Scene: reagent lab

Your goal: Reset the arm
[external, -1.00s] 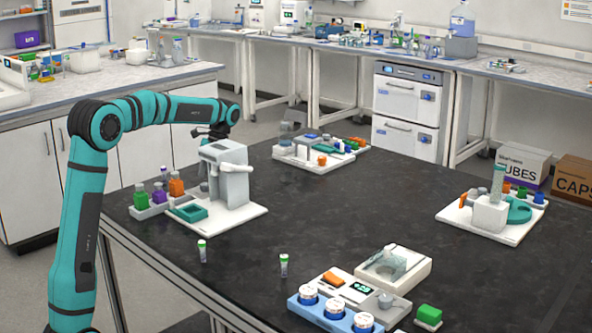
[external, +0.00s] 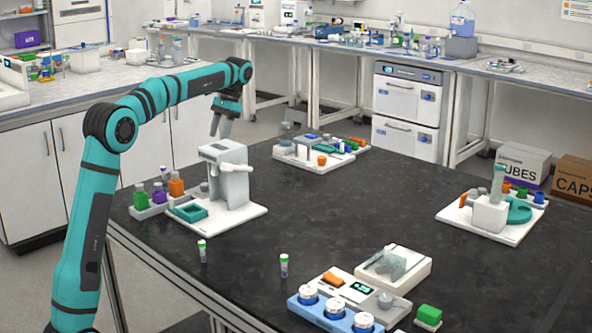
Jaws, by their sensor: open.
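My teal arm rises at the left and reaches over the back left of the dark table (external: 350,215). My gripper (external: 219,133) points down, open and empty, above and behind the white press-like station (external: 232,178). It appears clear of the station, with nothing between its fingers.
A rack with green, purple and orange blocks (external: 152,207) sits left of the station. A balance (external: 394,268), a blue jar rack (external: 330,312) and a tube station (external: 490,215) stand around. The table's middle is clear.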

